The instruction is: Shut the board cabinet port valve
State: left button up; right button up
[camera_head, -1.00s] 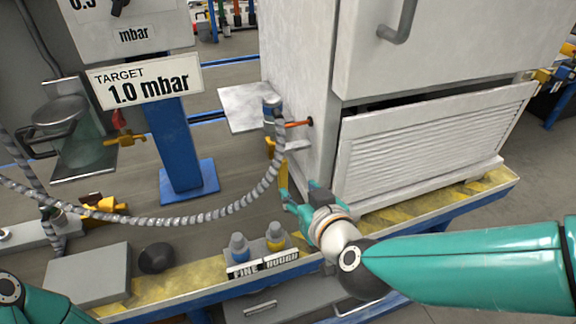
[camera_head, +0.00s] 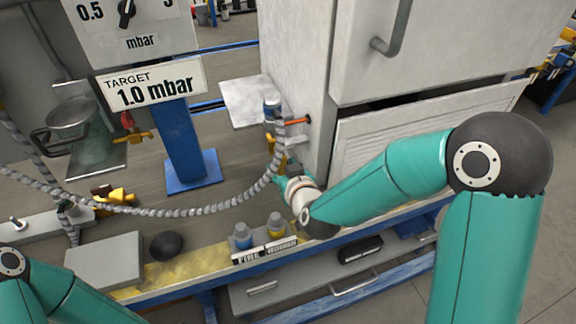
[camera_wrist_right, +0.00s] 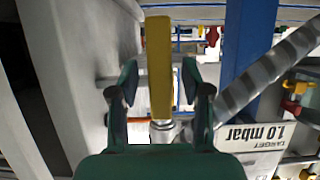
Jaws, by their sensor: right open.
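The white board cabinet (camera_head: 298,60) stands right of centre in the head view. Its side port carries a hose fitting (camera_head: 272,106) and a thin orange rod (camera_head: 297,120). In the right wrist view, a long yellow valve handle (camera_wrist_right: 158,45) stands upright in the picture, between my right gripper's two teal fingers (camera_wrist_right: 159,85). The fingers are open, one on each side, with gaps to the handle. In the head view my right gripper (camera_head: 283,181) is by the cabinet's lower side, partly hidden by its wrist and the hose. My left gripper is out of view.
The grey ribbed hose (camera_head: 187,211) loops across the bench to the port. The blue post (camera_head: 181,140) holds the 1.0 mbar target sign (camera_head: 150,84). A louvred panel (camera_head: 400,138) is low on the cabinet.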

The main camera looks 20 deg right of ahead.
jog(key=shift+w, duration=0.15)
grip_shut()
